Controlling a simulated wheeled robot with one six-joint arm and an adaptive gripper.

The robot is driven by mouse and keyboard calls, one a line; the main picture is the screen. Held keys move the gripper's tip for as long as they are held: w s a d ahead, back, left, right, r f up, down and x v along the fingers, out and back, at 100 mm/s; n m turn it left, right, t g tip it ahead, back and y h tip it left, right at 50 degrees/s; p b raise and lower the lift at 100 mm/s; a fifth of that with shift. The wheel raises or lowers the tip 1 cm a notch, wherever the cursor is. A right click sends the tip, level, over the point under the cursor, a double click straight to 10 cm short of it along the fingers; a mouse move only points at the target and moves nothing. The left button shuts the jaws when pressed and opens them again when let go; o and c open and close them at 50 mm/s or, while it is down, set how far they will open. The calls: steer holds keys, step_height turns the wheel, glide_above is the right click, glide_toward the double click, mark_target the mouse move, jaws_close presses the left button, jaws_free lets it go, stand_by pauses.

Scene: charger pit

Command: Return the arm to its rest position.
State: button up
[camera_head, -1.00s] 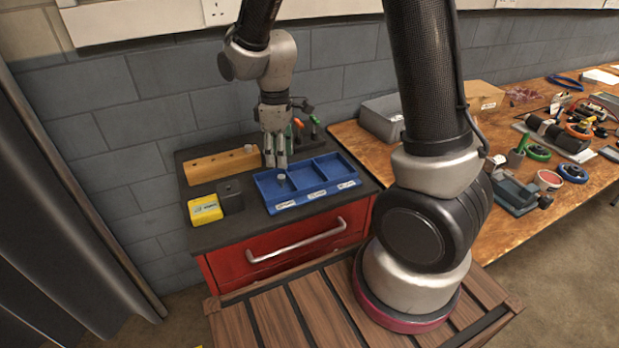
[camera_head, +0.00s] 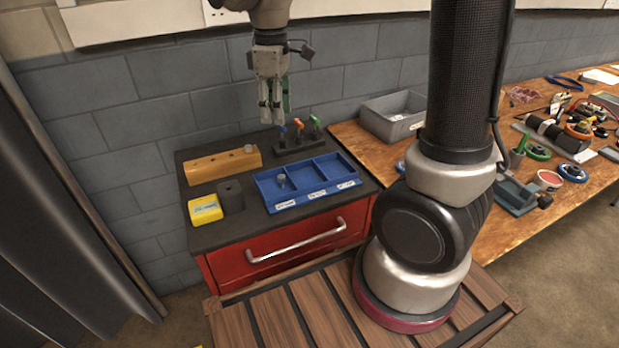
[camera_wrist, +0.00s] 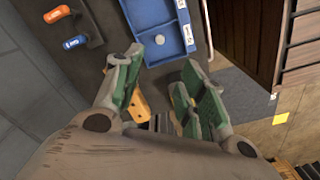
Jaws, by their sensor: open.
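My gripper (camera_head: 272,112) hangs above the back of the red drawer cabinet (camera_head: 290,248), fingers pointing down. It is open and holds nothing. In the wrist view the green-padded fingers (camera_wrist: 158,88) are spread, with the dark cabinet top and part of the wooden block between and below them. My arm is raised, with its elbow above the head view's top edge.
On the cabinet top are a blue three-compartment tray (camera_head: 320,190) with a small grey part in its left compartment, a wooden block (camera_head: 208,168), a yellow box (camera_head: 205,209), a dark block (camera_head: 231,196) and a tool rack (camera_head: 300,147). A cluttered workbench (camera_head: 380,146) stands right.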

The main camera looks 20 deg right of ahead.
stand_by(0.3)
steer(key=s+d+r+m+t, duration=0.2)
steer(key=s+d+r+m, duration=0.2)
steer(key=s+d, duration=0.3)
steer(key=s+d+r+m+t, duration=0.2)
steer(key=s+d+m, duration=0.4)
steer(key=s, duration=0.6)
steer(key=shift+d+r+m, duration=0.4)
steer(key=shift+d+r, duration=0.45)
steer(key=shift+d, duration=0.1)
